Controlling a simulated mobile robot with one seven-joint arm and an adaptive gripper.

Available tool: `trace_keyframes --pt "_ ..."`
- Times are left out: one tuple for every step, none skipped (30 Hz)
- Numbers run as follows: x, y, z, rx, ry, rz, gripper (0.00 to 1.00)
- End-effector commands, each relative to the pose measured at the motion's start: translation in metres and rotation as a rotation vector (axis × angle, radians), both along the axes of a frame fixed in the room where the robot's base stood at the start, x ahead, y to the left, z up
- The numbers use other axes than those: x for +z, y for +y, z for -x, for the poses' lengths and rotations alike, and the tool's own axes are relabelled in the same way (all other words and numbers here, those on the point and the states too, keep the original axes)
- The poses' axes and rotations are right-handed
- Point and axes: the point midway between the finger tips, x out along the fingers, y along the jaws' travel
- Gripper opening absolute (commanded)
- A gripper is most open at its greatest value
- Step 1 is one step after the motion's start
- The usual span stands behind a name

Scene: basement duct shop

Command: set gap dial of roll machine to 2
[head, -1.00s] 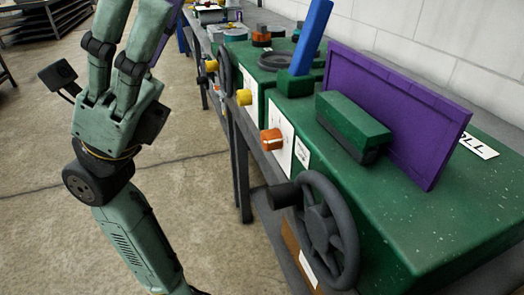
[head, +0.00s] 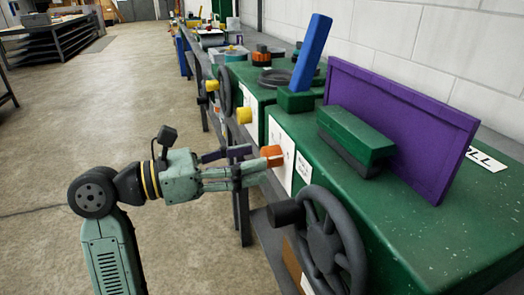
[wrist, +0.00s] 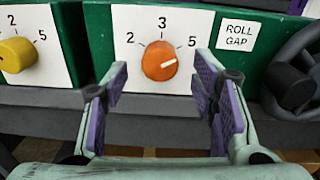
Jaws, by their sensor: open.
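The roll gap dial is an orange knob (wrist: 160,62) on a white plate marked 2, 3 and 5, beside a "ROLL GAP" label (wrist: 239,35). Its white mark points right and slightly up, on the 5 side and a little below that number. In the head view the orange knob (head: 272,155) is on the front of the green roll machine (head: 400,235). My gripper (wrist: 161,82) is open, with one finger left and one right of the knob in the wrist view. No finger visibly touches it. In the head view my gripper (head: 255,160) points at the knob and partly overlaps it.
A yellow knob (wrist: 17,55) on a similar plate is to the left. A dark handwheel with a handle (wrist: 293,88) is close on the right. A purple panel (head: 400,120) and a blue lever (head: 312,50) rise above the machines. Open floor lies left.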

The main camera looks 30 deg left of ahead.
Motion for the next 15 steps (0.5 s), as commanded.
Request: trace_keyframes --pt "0.002 -0.006 -0.005 -0.002 -0.002 0.001 0.53" --pt "0.002 -0.009 -0.009 -0.002 -0.001 0.001 0.53" --pt "0.002 -0.013 -0.012 -0.001 0.000 0.001 0.53" --pt "0.001 -0.015 -0.015 -0.001 0.000 0.001 0.53" --pt "0.001 -0.017 -0.017 -0.001 -0.001 0.002 0.53" --pt "0.001 -0.019 -0.019 -0.001 -0.001 0.002 0.53" --pt "0.001 -0.020 -0.021 -0.001 -0.001 0.001 0.53" --pt "0.001 -0.021 -0.022 -0.001 -0.001 0.001 0.53" --pt "0.001 -0.023 -0.023 0.000 -0.001 0.001 0.53" --pt "0.000 -0.023 -0.023 0.000 -0.001 0.001 0.53" --pt "0.000 -0.023 -0.024 0.000 -0.001 0.001 0.53" --pt "0.000 -0.024 -0.024 0.000 -0.001 0.001 0.53" --pt "0.000 -0.024 -0.024 0.000 -0.001 0.001 0.53" --pt "0.000 -0.024 -0.024 0.000 -0.001 0.001 0.53" --pt "0.000 -0.023 -0.024 0.000 -0.001 0.001 0.53"
